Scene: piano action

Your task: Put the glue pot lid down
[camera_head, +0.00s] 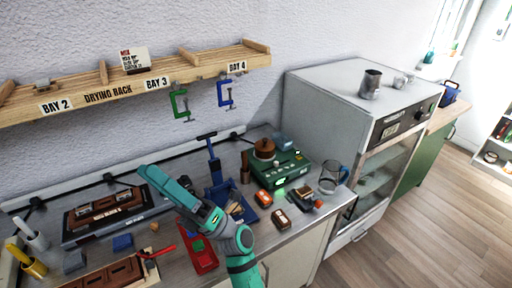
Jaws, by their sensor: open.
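The brown glue pot (264,152) stands upright on a green heater unit (284,170) at the back right of the bench. A brown rounded top with a small knob shows on the pot and looks like its lid, but it is too small to be sure. My teal arm rises from the bottom middle and bends to the left over the bench, in front of and left of the pot. My gripper's fingers do not show, so I cannot see what they are at.
A glass jug (333,177), small orange-and-dark items and a blue tool holder crowd the bench's right part. A red tray (199,254) lies close by my arm. A wooden drying rack (130,82) with hanging clamps is on the wall. A grey oven cabinet (345,100) stands right.

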